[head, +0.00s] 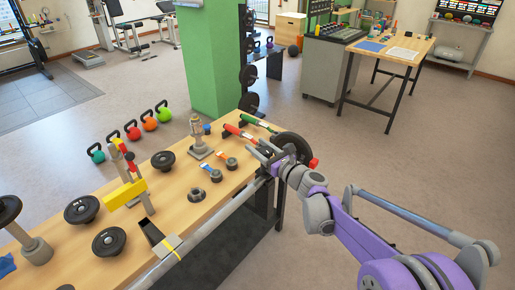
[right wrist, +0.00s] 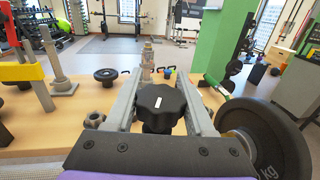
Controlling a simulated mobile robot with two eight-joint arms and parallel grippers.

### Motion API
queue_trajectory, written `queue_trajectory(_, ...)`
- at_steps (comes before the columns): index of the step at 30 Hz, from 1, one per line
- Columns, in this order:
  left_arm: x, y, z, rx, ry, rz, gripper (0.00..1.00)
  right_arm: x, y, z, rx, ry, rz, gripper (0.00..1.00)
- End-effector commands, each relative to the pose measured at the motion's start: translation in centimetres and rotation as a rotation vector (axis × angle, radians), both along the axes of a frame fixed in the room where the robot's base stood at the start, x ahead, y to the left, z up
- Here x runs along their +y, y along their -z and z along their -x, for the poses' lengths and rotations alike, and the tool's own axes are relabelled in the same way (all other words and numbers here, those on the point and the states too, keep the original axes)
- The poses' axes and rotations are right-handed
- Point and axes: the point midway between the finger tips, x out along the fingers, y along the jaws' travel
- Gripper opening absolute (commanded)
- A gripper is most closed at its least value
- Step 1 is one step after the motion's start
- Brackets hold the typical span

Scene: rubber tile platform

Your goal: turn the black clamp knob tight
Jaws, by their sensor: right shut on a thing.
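The black clamp knob (right wrist: 160,105), lobed with a small white mark on top, sits between the two grey fingers of my right gripper (right wrist: 161,78) in the right wrist view. The fingers are shut on it, one along each side. In the head view my right gripper (head: 268,157) reaches in from the right to the far right end of the bench, at the end of a long silver bar (head: 215,220). There the knob is hidden behind the gripper. My left gripper is not in view.
A black weight plate (right wrist: 262,140) stands close to the right of my fingers. The wooden bench (head: 190,215) holds a grey stand (head: 198,140), dumbbell plates (head: 82,209) and a yellow-and-red item (head: 125,193). A green pillar (head: 215,60) rises behind.

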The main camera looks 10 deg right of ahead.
Motion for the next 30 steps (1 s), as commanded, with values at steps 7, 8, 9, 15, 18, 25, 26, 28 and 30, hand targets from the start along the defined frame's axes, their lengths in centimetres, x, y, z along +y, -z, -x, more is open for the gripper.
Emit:
queue_trajectory(7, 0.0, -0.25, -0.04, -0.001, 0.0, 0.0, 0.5, -0.24, -0.02, -0.1, 0.0, 0.097, 0.0, 0.0)
queue_trajectory(8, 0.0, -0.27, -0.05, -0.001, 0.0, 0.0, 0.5, -0.25, -0.02, -0.1, 0.0, 0.103, 0.0, 0.0)
queue_trajectory(9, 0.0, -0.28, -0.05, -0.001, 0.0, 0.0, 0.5, -0.28, -0.01, -0.11, 0.0, 0.111, 0.001, 0.0)
queue_trajectory(15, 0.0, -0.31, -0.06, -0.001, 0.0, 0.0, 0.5, -0.34, 0.0, -0.14, 0.0, 0.127, 0.0, 0.0)
queue_trajectory(18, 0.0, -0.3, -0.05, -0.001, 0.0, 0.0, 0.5, -0.35, 0.0, -0.14, -0.001, 0.127, 0.0, 0.0)
queue_trajectory(25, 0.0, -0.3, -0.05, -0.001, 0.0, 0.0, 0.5, -0.35, 0.0, -0.15, -0.001, 0.126, 0.0, 0.63)
queue_trajectory(26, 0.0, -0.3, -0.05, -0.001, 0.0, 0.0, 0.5, -0.36, 0.0, -0.16, -0.001, 0.126, 0.0, 0.68)
queue_trajectory(28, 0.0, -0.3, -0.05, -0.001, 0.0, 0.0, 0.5, -0.36, 0.0, -0.16, -0.001, 0.126, 0.0, 0.81)
queue_trajectory(30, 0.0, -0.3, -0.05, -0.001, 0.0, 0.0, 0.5, -0.37, 0.0, -0.16, -0.001, 0.126, 0.0, 0.84)
